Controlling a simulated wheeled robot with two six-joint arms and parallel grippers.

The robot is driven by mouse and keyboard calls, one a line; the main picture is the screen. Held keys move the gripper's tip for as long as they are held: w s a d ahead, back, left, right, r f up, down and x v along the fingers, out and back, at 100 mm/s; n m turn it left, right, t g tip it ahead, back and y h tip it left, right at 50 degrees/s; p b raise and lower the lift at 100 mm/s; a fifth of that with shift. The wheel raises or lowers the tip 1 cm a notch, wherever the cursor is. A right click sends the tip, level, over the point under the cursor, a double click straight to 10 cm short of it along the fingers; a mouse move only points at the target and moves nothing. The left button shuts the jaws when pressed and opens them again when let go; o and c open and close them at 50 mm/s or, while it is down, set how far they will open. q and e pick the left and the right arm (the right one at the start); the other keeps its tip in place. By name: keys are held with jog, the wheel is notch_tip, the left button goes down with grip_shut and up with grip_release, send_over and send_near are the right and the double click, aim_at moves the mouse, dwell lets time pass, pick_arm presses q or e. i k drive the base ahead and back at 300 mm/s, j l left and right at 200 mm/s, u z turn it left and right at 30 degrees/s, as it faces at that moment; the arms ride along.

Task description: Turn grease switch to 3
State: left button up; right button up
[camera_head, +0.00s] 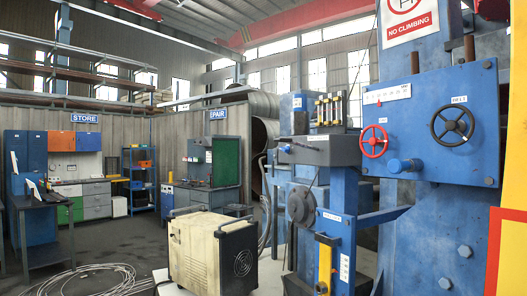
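Neither of my grippers is in view. I cannot tell for sure which part is the grease switch, as the small labels are too small to read. A round dark grey dial (301,205) sits on the blue machine at the centre right, with a small white label (333,217) beside it. Below it is a yellow upright part (324,262) with dark ends. A red handwheel (374,141) and a black handwheel (452,125) are on a blue panel (424,165) at the right. No 3 marking is readable.
A cream wheeled-looking unit (212,250) with a fan stands left of the machine. Pale cable coils (95,282) lie on the floor at the lower left. A dark workbench (45,232) stands at the far left. Open floor (120,240) lies between the bench and the cream unit.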

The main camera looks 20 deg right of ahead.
aim_at(287, 149)
jog(key=i+z, duration=0.2)
jog(key=i, duration=0.25)
jog(key=i+j+z, duration=0.2)
jog(key=i, duration=0.25)
jog(key=i+j+z, duration=0.2)
jog(key=i, duration=0.25)
